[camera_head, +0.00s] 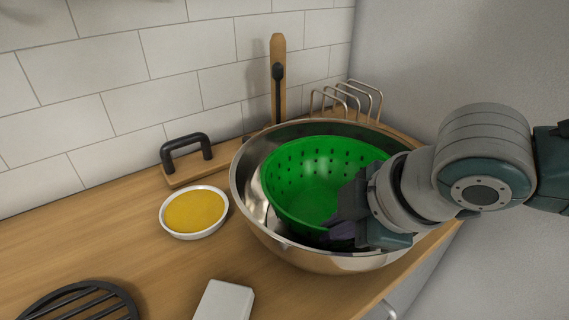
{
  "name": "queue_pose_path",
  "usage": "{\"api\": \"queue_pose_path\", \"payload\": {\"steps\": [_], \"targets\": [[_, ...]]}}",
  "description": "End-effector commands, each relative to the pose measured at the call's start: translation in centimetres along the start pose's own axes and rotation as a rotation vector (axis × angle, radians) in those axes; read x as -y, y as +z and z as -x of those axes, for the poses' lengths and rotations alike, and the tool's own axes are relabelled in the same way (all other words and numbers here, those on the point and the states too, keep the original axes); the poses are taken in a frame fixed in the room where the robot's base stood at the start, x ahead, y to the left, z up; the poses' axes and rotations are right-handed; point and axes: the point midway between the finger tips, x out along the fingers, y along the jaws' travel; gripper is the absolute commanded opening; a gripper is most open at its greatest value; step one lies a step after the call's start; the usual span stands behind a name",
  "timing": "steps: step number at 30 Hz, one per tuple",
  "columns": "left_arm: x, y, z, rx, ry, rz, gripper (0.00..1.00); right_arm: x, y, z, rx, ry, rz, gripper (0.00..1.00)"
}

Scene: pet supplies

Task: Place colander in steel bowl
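The green colander (310,190) is inside the large steel bowl (290,252), with its holed wall facing me and its rim a little above or near the bowl's rim. Whether it rests on the bowl's bottom I cannot tell. My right gripper (345,220) reaches in from the right over the bowl's right rim. Its dark fingers are at the colander's front right rim and cover that part. Whether they are shut on the rim is hidden. My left gripper is not in view.
A white dish with yellow contents (163,215) sits left of the bowl. A board with a black handle (185,150), an upright wooden piece (278,85) and a wire rack (345,98) stand behind. A black grate (75,303) and a white block (224,300) lie in front.

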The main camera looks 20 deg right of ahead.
Motion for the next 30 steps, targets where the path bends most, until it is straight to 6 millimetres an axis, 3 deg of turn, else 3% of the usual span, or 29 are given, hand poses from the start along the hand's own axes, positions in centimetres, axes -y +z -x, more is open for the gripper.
{"api": "queue_pose_path", "payload": {"steps": [11, 20, 30], "targets": [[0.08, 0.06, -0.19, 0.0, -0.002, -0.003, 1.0, 0.27, 0.28, -0.74, -0.001, 0.003, 0.002, 0.0], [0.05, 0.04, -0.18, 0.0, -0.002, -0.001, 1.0, 0.33, 0.32, -0.76, 0.0, 0.001, 0.001, 0.34], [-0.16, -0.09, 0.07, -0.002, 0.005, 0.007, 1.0, 0.23, 0.2, -0.14, -0.002, 0.002, 0.001, 0.34]]}}
